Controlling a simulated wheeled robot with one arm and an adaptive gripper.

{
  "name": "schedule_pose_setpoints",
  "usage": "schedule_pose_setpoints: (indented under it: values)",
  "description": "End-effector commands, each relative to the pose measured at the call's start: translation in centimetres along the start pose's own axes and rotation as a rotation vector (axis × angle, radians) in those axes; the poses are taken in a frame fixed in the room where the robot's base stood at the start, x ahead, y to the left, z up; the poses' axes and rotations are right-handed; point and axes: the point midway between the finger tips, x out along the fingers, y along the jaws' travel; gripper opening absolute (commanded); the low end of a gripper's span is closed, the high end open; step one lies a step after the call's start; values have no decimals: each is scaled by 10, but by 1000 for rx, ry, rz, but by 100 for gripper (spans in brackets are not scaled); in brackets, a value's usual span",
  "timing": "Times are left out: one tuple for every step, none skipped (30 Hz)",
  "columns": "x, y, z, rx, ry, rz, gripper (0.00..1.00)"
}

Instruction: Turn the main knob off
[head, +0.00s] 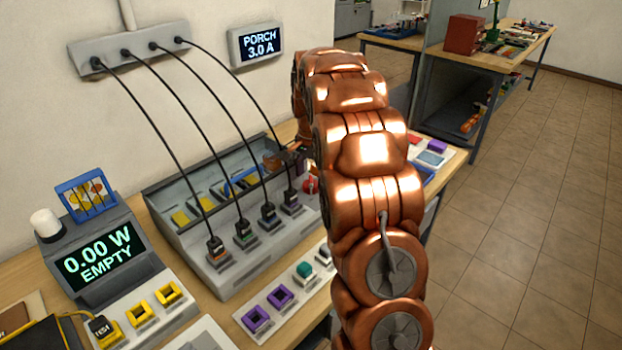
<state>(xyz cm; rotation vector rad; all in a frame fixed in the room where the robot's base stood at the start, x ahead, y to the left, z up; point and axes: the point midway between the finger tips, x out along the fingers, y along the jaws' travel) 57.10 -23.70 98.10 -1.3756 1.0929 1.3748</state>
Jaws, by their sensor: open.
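A red knob (311,186) sits at the right end of the grey sloped panel (186,248), partly hidden by my copper arm. I take it for the main knob; its setting is too small to read. My gripper (283,160) is open, just above and to the left of the red knob, near the panel's back edge. It looks apart from the knob, though the arm hides part of the gripper. Black cables run from a wall strip (128,46) to several plugs (215,247) on the panel.
A display (98,255) reading "0.00 W EMPTY" stands at the left. A wall display (256,44) reads "PORCH 3.0 A". Yellow sockets (168,293) and purple sockets (257,319) line the bench front. The tiled floor (540,220) at the right is clear.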

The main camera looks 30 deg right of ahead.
Motion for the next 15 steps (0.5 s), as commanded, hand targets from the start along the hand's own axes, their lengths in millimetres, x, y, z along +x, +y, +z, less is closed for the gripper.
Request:
schedule_pose_setpoints:
  values:
    - [5, 1, 1, 0, -3, 4, 73]
    - [8, 1, 0, 0, -3, 4, 73]
    - [11, 0, 0, 0, -2, 3, 73]
    - [14, 0, 0, 0, -2, 2, 73]
    - [15, 0, 0, 0, -1, 2, 73]
    - [18, 0, 0, 0, -1, 1, 73]
    - [19, 0, 0, 0, -1, 1, 73]
    - [19, 0, 0, 0, -1, 1, 73]
    - [20, 0, 0, 0, -1, 1, 73]
    - [20, 0, 0, 0, -1, 1, 73]
    - [21, 0, 0, 0, -1, 1, 73]
    - [21, 0, 0, 0, -1, 1, 73]
    - [20, 0, 0, 0, -1, 0, 73]
    - [20, 0, 0, 0, -1, 0, 73]
    - [20, 0, 0, 0, -1, 0, 73]
